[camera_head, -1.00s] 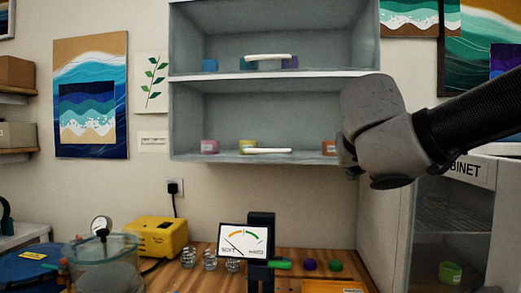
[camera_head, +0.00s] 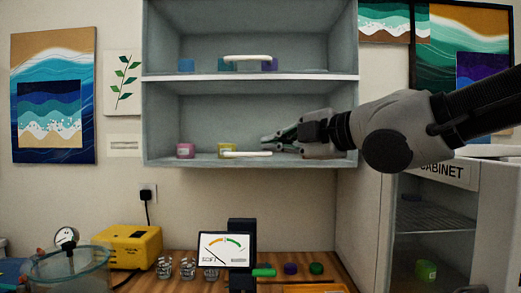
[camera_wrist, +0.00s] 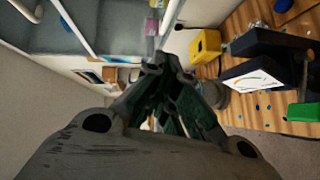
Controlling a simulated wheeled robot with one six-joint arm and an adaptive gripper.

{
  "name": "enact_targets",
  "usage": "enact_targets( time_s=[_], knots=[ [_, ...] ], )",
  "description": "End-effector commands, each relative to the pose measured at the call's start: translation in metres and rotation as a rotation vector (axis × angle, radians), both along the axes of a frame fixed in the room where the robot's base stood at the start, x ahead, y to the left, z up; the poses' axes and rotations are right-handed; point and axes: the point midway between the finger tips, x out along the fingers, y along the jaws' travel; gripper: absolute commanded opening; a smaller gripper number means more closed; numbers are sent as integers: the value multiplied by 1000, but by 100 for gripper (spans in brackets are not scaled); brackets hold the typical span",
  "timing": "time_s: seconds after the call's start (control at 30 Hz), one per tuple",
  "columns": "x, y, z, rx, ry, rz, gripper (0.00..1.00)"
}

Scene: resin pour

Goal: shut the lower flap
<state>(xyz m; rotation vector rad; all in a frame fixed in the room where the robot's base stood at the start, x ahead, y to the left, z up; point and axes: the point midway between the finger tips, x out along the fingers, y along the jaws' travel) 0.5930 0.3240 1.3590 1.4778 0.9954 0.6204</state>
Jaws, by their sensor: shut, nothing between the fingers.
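The grey wall cabinet (camera_head: 150,115) has two compartments, one above the other. The lower flap is hard to make out; a white bar handle (camera_head: 240,154) lies low across the front of the lower compartment, and I cannot tell the panel's angle. My gripper (camera_head: 268,142) is shut and empty, pointing left in front of the right half of that compartment, just above and right of the handle's end. I cannot tell whether they touch. In the wrist view my shut gripper (camera_wrist: 165,65) fills the middle, with cabinet shelves (camera_wrist: 85,25) at upper left.
A pink pot (camera_head: 185,150) and a yellow pot (camera_head: 226,150) stand in the lower compartment. Another white handle (camera_head: 247,58) crosses the upper one. Below are a yellow machine (camera_head: 128,247), a gauge (camera_head: 226,249) and a wooden bench. A white cabinet (camera_head: 425,215) stands at right.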

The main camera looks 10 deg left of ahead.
Motion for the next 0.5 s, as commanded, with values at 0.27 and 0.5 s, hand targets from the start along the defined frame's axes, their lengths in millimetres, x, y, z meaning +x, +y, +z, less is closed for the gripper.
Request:
enact_targets(
  time_s=[0.27,0.5],
  knots=[
    [25,45,-10,-3,4,1,0],
    [52,83,-19,-4,3,-3,0]
  ],
)
